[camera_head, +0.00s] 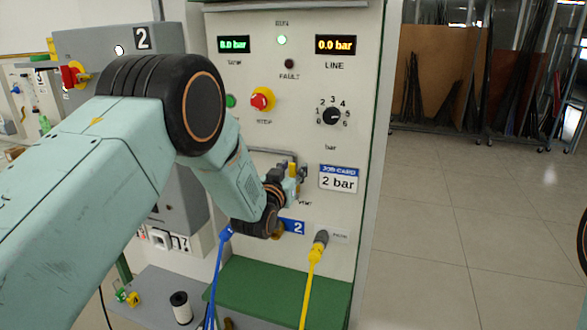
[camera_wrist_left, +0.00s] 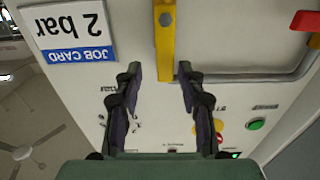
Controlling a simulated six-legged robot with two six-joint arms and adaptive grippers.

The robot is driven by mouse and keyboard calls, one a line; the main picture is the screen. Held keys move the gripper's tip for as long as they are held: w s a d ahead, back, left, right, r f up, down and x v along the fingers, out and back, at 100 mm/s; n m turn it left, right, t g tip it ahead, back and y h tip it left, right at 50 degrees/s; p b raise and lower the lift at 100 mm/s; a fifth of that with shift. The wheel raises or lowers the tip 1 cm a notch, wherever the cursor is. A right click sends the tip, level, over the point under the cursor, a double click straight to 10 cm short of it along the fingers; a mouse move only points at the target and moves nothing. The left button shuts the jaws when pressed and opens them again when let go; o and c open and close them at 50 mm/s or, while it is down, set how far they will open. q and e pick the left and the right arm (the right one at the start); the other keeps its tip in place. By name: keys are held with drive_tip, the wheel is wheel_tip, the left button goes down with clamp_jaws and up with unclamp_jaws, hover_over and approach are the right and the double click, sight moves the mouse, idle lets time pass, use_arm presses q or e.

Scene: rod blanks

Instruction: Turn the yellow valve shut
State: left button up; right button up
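The yellow valve (camera_wrist_left: 164,45) has a flat bar handle with a grey bolt, standing upright in the left wrist view against the pale panel. In the head view only a small yellow part (camera_head: 292,171) shows beside my gripper; my arm hides the rest. My left gripper (camera_wrist_left: 159,75) is open, with its two dark fingers apart and the end of the yellow handle showing between them. I cannot tell whether either finger touches it. In the head view the left gripper (camera_head: 292,183) is close in front of the panel, left of the job card. My right gripper is not in view.
A grey pipe (camera_wrist_left: 250,76) runs beside the valve. The job card (camera_head: 338,179) reads 2 bar. The LINE display (camera_head: 335,45) reads 0.0 bar. A yellow cable (camera_head: 311,280) and a blue cable (camera_head: 216,275) hang below. Open floor lies to the right.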

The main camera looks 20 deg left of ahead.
use_arm(q)
drive_tip(key=shift+w+a+f, duration=0.1)
drive_tip(key=shift+w+a, duration=0.1)
drive_tip(key=shift+a, duration=0.1)
drive_tip(key=shift+s+a, duration=0.1)
drive_tip(key=shift+a, duration=0.3)
drive_tip(key=shift+d, duration=0.6)
drive_tip(key=shift+c, duration=1.4)
drive_tip(key=c, duration=0.3)
drive_tip(key=shift+a, duration=0.4)
clamp_jaws()
drive_tip(key=shift+d, duration=0.25)
